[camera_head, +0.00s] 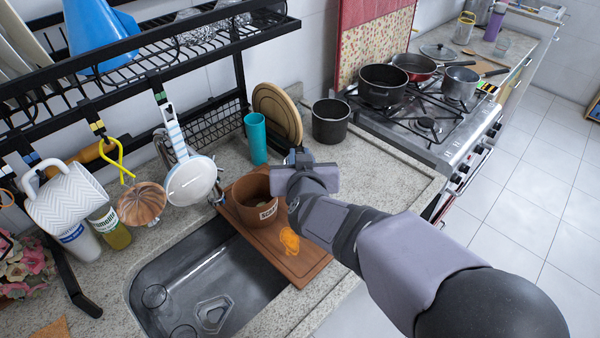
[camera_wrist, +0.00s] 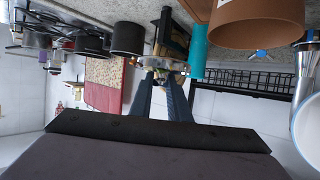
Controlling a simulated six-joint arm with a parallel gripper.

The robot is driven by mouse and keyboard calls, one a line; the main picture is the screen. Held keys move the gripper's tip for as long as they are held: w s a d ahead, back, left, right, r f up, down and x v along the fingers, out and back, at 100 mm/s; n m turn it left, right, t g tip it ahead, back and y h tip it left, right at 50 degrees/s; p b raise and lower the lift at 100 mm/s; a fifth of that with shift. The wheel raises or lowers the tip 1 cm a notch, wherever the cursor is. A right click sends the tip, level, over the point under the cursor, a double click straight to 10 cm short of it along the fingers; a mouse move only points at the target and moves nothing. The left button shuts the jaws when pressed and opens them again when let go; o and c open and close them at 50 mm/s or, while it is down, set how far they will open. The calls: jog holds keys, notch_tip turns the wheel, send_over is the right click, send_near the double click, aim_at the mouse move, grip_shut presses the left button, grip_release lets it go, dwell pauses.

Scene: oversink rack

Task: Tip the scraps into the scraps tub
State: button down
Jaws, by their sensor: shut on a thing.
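The brown scraps tub (camera_head: 256,214), with a white label, stands upright on the wooden board (camera_head: 308,262) beside the sink. Its brown wall also shows at the top right of the wrist view (camera_wrist: 256,28). An orange heap of scraps (camera_head: 290,241) lies on the board in front of the tub, to its right. My gripper (camera_head: 296,158) is above and behind the tub's right side. My wrist hides part of the tub's surroundings.
The sink (camera_head: 205,290) lies left of the board. A teal cup (camera_head: 256,138), round wooden boards (camera_head: 283,104) and a dark pot (camera_head: 330,121) stand behind. The black rack (camera_head: 160,68) with hanging utensils is at left. The stove (camera_head: 425,125) is at right.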

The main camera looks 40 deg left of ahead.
jog(key=shift+r+p, duration=0.45)
jog(key=shift+r, duration=1.5)
jog(key=shift+w+d+r, duration=0.1)
jog(key=shift+w+r, duration=0.1)
jog(key=shift+r, duration=0.1)
jog(key=w+d+f+n+g+p, duration=0.1)
jog(key=w+d+f+p, duration=0.4)
jog(key=w+p, duration=0.45)
jog(key=s+a+n+g+y, duration=0.3)
jog(key=s+a+n+g, duration=0.2)
jog(key=s+a, duration=0.4)
jog(key=shift+s+a+g+p, duration=0.3)
jog(key=shift+s+p, duration=0.15)
jog(key=shift+s, duration=0.35)
